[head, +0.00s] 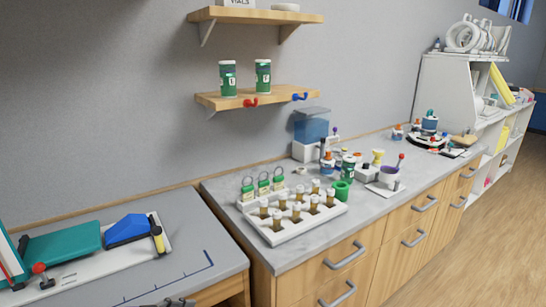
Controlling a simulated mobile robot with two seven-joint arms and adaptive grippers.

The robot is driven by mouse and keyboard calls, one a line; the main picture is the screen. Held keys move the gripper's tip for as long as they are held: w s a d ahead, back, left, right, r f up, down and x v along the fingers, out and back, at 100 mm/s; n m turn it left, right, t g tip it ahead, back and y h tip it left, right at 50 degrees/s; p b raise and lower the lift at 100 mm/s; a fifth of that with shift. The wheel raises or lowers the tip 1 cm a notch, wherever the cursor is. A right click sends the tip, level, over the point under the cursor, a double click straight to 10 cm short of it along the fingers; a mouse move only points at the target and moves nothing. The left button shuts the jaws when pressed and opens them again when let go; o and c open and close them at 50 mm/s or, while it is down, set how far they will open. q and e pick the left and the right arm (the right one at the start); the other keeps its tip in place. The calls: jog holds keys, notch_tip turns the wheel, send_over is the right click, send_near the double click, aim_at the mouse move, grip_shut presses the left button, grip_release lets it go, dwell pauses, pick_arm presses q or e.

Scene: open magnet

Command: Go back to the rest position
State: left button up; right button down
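A small dark piece (172,302) shows at the bottom edge, over the front of the left table. It looks like the tip of my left gripper, but too little shows to tell its opening or whether it holds anything. My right gripper is out of view. A white rack (290,228) with several brown, white-capped vials stands on the counter (385,207). No gripper is seen touching any of these.
The left table (200,262) holds a board with a teal block (62,246), a blue wedge (128,228) and a red knob. Shelves (255,97) with two green jars hang above. A blue-lidded box (311,130), bottles and a mortar crowd the counter. Open floor lies right.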

pick_arm(q)
jog(key=s+a+f+n+t+y+p, duration=0.1)
jog(key=s+f+n+y, duration=0.6)
jog(key=s+f, duration=1.5)
jog(key=s+a+n+p, duration=0.1)
jog(key=s, duration=0.2)
jog(key=shift+s+t+y, duration=0.3)
jog(key=shift+s, duration=0.1)
jog(key=shift+a, duration=0.15)
